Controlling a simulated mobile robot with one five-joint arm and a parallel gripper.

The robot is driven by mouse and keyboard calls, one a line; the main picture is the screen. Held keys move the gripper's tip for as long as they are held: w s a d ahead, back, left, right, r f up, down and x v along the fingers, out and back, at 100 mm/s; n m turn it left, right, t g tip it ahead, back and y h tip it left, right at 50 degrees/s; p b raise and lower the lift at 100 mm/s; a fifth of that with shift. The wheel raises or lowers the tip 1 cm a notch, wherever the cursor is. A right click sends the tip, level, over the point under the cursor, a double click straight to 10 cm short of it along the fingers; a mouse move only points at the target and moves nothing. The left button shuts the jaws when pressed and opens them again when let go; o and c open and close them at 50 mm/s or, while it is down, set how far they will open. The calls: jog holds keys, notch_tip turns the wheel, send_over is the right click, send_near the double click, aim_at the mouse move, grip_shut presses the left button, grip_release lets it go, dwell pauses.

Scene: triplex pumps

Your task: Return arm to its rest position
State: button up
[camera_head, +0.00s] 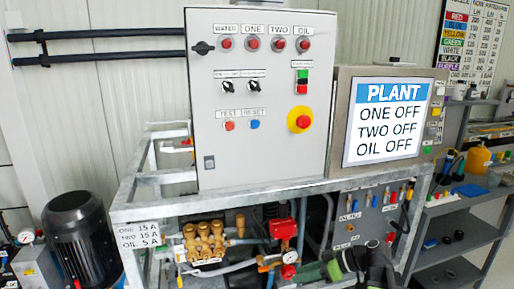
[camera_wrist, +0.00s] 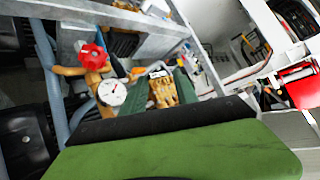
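My gripper (camera_head: 362,262) shows at the bottom of the head view as a green and black shape, right of centre and in front of the lower part of the pump frame. Its fingertips are not clear there. In the wrist view a broad green part with a black edge, seemingly my gripper (camera_wrist: 175,145), fills the bottom. I cannot tell whether it is open or shut, and nothing held is visible.
A brass pump (camera_head: 205,241) and pressure gauge (camera_head: 289,257) sit left of my gripper. The wrist view shows a red valve handle (camera_wrist: 93,54) close ahead. The control cabinet (camera_head: 262,145) and screen reading all OFF (camera_head: 388,120) stand above. A motor (camera_head: 80,235) is at left.

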jog(key=s+a+f+m+g+h, duration=0.35)
jog(key=s+a+f+h, duration=0.2)
jog(key=a+f, duration=0.35)
jog(key=d+f+m+h, duration=0.2)
jog(key=d+m+h, duration=0.45)
jog(key=d, duration=0.35)
notch_tip(320, 180, up, 19)
jog(key=m+y+p, duration=0.1)
jog(key=p, duration=1.7)
jog(key=shift+a+f+p, duration=0.15)
jog(key=shift+a+p, duration=0.15)
jog(key=shift+a, duration=0.05)
